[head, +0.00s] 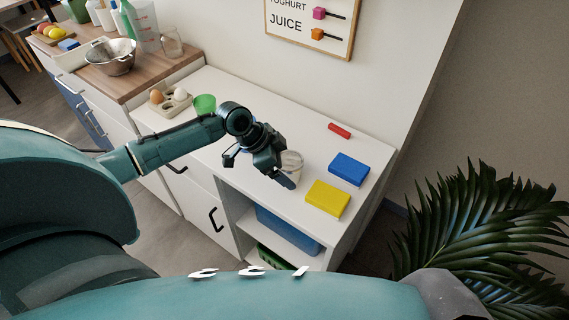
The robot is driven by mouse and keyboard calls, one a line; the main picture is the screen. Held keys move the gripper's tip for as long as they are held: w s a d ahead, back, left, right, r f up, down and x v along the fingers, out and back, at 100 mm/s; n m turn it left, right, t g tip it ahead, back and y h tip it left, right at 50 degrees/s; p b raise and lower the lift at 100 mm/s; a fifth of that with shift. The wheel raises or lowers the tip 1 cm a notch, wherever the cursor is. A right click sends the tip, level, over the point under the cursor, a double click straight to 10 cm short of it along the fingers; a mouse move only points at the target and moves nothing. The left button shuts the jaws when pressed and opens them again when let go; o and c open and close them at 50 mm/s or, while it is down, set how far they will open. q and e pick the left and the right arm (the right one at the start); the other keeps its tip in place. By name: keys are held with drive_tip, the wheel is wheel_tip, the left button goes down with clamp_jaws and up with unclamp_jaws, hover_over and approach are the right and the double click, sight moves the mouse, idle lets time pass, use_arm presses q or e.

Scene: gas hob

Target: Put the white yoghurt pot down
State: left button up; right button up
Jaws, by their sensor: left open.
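The white yoghurt pot (293,161) is pale and partly hidden behind my left gripper. It looks upright on the white counter (262,104), though its base is covered, so I cannot tell for certain that it rests there. My left gripper (284,174) is open, right at the pot. One dark finger shows on the near side of the pot; the other finger is hard to make out. I cannot tell whether a finger touches it. My right gripper is not in view.
A green cup (205,104) and an egg tray (170,101) stand left. Open shelves hold a blue bin (287,231). A plant (485,232) stands right.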

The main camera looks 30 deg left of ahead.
use_arm(q)
drive_tip(key=shift+r, duration=0.1)
drive_tip(key=shift+r, duration=0.2)
drive_tip(key=v, duration=1.1)
drive_tip(key=shift+s+a+r, duration=0.15)
drive_tip(key=shift+a+r, duration=0.05)
drive_tip(key=shift+r, duration=0.1)
drive_tip(key=shift+a, duration=0.1)
